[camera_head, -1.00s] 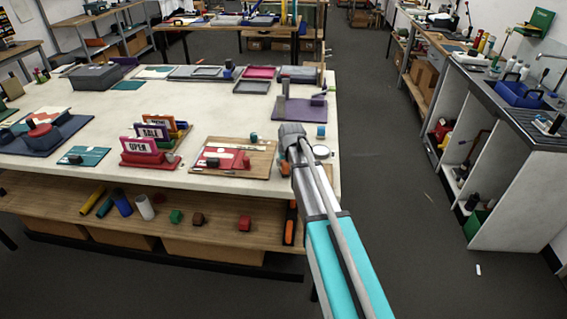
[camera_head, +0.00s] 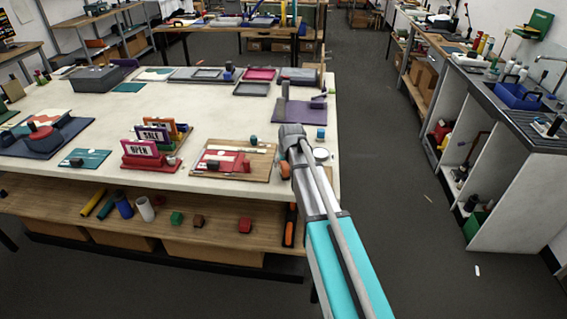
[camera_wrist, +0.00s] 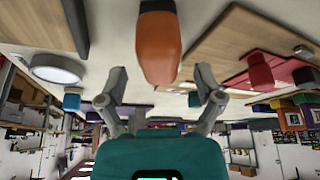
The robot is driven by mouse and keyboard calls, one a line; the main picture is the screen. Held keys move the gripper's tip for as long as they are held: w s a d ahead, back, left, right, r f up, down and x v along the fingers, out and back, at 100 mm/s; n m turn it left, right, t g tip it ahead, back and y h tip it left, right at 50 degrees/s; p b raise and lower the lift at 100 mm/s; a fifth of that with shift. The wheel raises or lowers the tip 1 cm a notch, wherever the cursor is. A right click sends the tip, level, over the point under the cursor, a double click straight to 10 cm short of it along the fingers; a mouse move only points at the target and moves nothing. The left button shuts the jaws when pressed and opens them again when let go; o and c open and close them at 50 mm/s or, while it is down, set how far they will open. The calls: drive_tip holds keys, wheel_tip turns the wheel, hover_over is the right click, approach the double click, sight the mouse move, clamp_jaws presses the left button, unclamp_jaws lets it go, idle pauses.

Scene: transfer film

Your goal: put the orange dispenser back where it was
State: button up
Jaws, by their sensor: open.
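The orange dispenser (camera_head: 285,170) is at the front right of the white table (camera_head: 225,125), just right of the wooden board with red pieces (camera_head: 232,168). My arm partly hides the space beside it in the head view. In the wrist view, which looks upside down, the dispenser (camera_wrist: 158,45) shows large and upper middle. My gripper (camera_wrist: 161,75) is open, with one finger to each side of the dispenser in that view. The fingers look apart from it. The fingertips are hidden in the head view.
A round white-topped disc (camera_head: 321,154) and a small blue piece (camera_head: 321,133) are close to my gripper. A purple board (camera_head: 300,111) with a stand lies behind it. OPEN and SALE signs (camera_head: 140,148) stand to the left. Another orange item (camera_head: 289,232) is on the lower shelf.

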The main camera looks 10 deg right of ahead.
drive_tip(key=p+v, duration=0.9)
drive_tip(key=v, duration=0.2)
drive_tip(key=shift+p, duration=0.3)
idle(0.6)
drive_tip(key=s+f+g, duration=0.1)
drive_tip(key=s+g, duration=0.3)
drive_tip(key=s, duration=2)
drive_tip(key=shift+s+a+f+m+g, duration=0.25)
drive_tip(key=shift+a+m+g, duration=0.05)
drive_tip(key=shift+a+m, duration=0.1)
drive_tip(key=shift+f, duration=0.1)
drive_tip(key=shift+f+b, duration=1.1)
drive_tip(key=shift+b, duration=0.15)
